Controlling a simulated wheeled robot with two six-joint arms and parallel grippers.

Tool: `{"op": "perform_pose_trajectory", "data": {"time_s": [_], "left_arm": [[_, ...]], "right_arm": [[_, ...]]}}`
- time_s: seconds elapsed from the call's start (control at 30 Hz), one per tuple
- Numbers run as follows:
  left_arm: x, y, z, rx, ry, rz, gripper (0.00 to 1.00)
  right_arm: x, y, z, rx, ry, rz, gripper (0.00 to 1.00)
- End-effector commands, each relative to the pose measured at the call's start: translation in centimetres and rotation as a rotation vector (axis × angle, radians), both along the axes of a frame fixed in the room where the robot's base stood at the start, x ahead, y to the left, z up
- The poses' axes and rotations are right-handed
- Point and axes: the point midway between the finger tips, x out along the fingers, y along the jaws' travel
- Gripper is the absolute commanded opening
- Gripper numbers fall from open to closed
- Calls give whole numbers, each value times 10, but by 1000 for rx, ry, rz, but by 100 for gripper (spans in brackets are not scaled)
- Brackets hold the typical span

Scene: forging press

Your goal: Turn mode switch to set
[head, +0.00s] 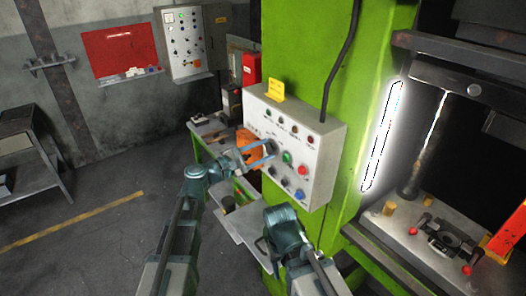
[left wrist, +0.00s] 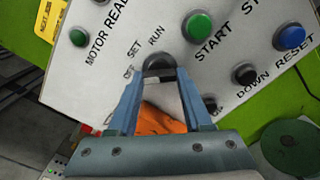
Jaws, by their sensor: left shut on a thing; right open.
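The mode switch (left wrist: 160,66) is a dark round knob on the white control panel (head: 325,150), with labels OFF, SET and RUN around its upper left. My left gripper (left wrist: 158,80) has its two blue fingers on either side of the knob and is shut on it. In the head view my left gripper (head: 270,150) reaches the panel's left part and partly hides the switch. I cannot tell which label the knob points to. My right gripper (head: 278,222) is open, below the panel, apart from it.
A green START button (left wrist: 197,26), a black DOWN button (left wrist: 245,73) and a blue RESET button (left wrist: 290,38) sit close right of the switch. The green press frame (head: 300,50) stands behind the panel.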

Motion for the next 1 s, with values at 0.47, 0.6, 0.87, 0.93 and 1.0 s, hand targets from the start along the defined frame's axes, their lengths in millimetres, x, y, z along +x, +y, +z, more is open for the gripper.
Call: {"op": "perform_pose_trajectory", "data": {"time_s": [0.47, 0.6, 0.87, 0.93, 1.0], "left_arm": [[0, 0, 0, 193, -264, -1, 0], [0, 0, 0, 262, -358, -1, 0], [0, 0, 0, 367, -502, -1, 0], [0, 0, 0, 388, -531, -1, 0], [0, 0, 0, 406, -556, -1, 0]], "right_arm": [[0, 0, 0, 0, 0, 0, 50], [0, 0, 0, 0, 0, 0, 50], [0, 0, 1, 0, 0, 0, 50], [0, 0, 1, 0, 0, 0, 50], [0, 0, 1, 0, 0, 0, 50]]}}
